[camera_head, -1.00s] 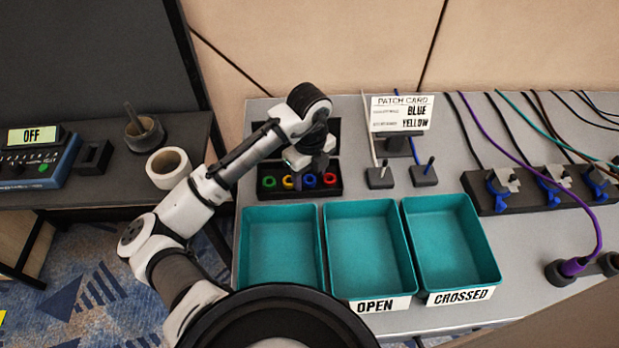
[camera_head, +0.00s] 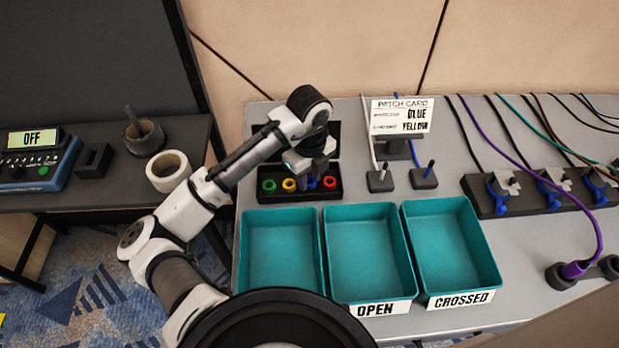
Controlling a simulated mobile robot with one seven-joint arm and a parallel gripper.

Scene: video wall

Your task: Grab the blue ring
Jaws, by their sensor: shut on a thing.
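The blue ring (camera_head: 311,184) sits in the black ring holder (camera_head: 330,196), between the yellow ring (camera_head: 289,185) and the red ring (camera_head: 329,182). The green ring (camera_head: 269,186) is at the holder's left end. My gripper (camera_head: 308,181) reaches down into the holder and is shut on the blue ring, which its fingers partly cover. The ring is still low, among the other rings. The patch card (camera_head: 402,117) reads BLUE and YELLOW.
Three teal bins stand in front of the holder, with OPEN (camera_head: 376,309) and CROSSED (camera_head: 461,298) labels on two. Two small posts (camera_head: 382,180) stand right of the holder. Cables and clamps (camera_head: 548,193) fill the right side.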

